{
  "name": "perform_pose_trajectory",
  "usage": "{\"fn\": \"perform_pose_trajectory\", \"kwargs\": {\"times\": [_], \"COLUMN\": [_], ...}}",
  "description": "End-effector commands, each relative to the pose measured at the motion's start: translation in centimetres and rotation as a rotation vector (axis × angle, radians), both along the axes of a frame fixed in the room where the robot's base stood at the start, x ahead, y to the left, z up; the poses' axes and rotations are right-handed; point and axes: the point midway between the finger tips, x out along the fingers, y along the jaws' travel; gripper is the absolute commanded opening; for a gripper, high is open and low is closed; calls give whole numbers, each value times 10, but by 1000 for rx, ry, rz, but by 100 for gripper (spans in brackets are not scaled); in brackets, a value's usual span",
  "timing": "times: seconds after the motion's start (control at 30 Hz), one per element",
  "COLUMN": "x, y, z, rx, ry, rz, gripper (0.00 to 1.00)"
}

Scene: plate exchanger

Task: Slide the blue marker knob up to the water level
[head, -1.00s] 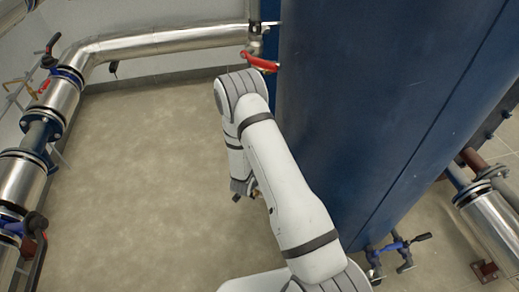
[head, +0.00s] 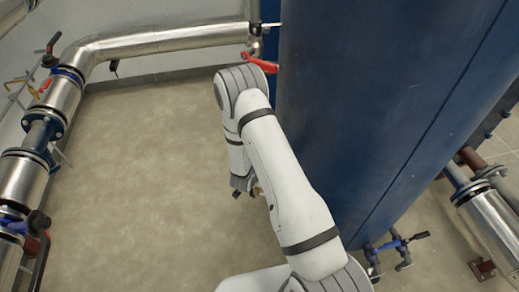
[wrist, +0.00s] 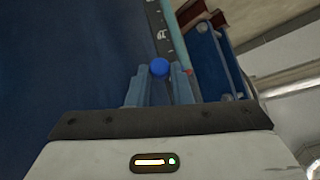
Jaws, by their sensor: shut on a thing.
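The blue marker knob (wrist: 159,67) is a small round bright blue knob at the middle of the wrist view. My gripper (wrist: 160,80) has its two grey-blue fingers on either side of the knob and is shut on it. A dark scale strip (wrist: 157,22) with pale marks runs up beyond the knob. I cannot make out the water level. In the head view my gripper (head: 243,188) hangs low left of the blue exchanger (head: 360,110), and my arm hides the knob there.
A red-handled valve (head: 262,65) sits by the exchanger's upper left edge. Silver pipes (head: 160,42) run along the wall, with valves at far left. Open floor (head: 150,180) lies left of my arm.

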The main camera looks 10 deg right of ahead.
Motion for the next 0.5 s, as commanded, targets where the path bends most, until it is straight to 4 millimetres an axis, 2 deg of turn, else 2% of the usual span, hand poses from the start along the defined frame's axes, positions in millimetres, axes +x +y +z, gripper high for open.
{"fn": "perform_pose_trajectory", "kwargs": {"times": [0.07,0.33,0.5], "x": [0,0,0], "y": [0,0,0], "z": [1,1,1], "rx": [0,0,0], "ry": [1,0,0], "rz": [1,0,0], "gripper": [22,44,45]}}
